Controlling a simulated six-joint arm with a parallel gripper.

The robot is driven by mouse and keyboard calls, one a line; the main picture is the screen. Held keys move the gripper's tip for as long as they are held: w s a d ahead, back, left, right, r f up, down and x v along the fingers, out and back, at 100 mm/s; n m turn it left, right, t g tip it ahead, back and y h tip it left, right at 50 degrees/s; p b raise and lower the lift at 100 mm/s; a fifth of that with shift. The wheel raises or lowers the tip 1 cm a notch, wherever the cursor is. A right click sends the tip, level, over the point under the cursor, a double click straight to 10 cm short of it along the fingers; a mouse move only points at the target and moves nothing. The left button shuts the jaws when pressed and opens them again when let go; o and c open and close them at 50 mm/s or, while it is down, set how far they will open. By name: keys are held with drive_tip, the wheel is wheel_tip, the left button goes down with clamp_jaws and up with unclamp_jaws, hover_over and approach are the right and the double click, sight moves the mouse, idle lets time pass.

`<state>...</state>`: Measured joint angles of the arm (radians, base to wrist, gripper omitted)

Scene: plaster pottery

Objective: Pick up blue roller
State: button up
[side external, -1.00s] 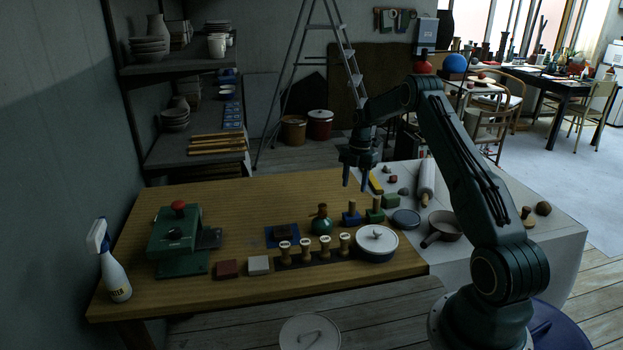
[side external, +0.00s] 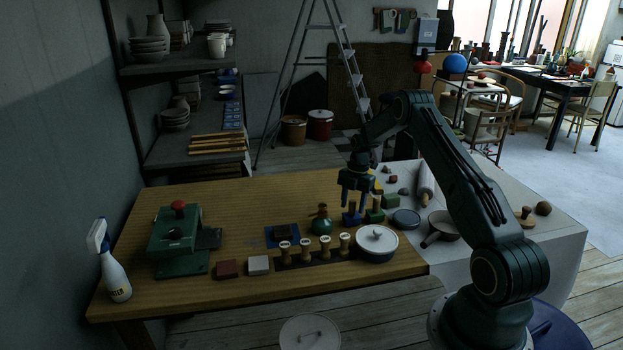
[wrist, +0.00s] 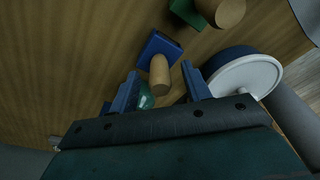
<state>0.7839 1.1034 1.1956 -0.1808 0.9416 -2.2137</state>
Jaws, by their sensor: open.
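The blue roller (side external: 352,218), a blue block with an upright wooden handle, stands on the wooden table (side external: 280,195). In the wrist view its blue body (wrist: 158,47) lies just beyond my fingertips, and its wooden handle (wrist: 159,72) points toward the gap between them. My gripper (side external: 356,206) is open, pointing down, right over the roller. The wrist view shows its two blue fingers apart with nothing gripped (wrist: 161,80). In the side view the fingers hide part of the handle, and I cannot tell whether they touch it.
A green block with a wooden handle (side external: 374,215) stands close to the right of the roller. A green jar (side external: 321,225) is at its left. A white-lidded pot (side external: 376,241) and several wooden-handled stamps (side external: 315,247) stand in front.

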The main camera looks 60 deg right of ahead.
drive_tip(key=shift+a+f, duration=0.15)
drive_tip(key=shift+f, duration=0.7)
clamp_jaws()
drive_tip(key=shift+r, duration=0.2)
wheel_tip(320, 180, up, 20)
idle(0.5)
drive_tip(key=shift+f, duration=0.15)
idle(0.4)
